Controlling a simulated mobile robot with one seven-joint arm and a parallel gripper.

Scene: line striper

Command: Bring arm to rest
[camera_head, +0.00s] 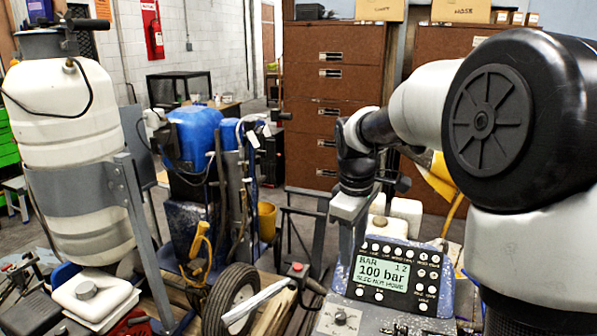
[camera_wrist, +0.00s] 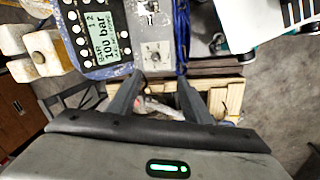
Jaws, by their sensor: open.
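My arm reaches in from the right in the head view, bent at the elbow, with its wrist pointing down. My gripper (camera_head: 349,238) hangs just behind the upper left of the control panel (camera_head: 398,277). The panel's screen reads "100 bar" and has round buttons around it. In the wrist view, my gripper (camera_wrist: 158,92) has its two fingers apart with nothing held between them. The panel (camera_wrist: 97,28) lies beyond the fingers at the upper left of that view. I cannot tell from the head view how close the fingers are to the panel.
A white tank (camera_head: 60,130) on a metal frame stands at the left. A blue machine (camera_head: 197,135) with hoses stands behind the wheel (camera_head: 235,292). Brown drawer cabinets (camera_head: 330,95) stand at the back. A wooden pallet (camera_wrist: 215,92) shows beneath the fingers in the wrist view.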

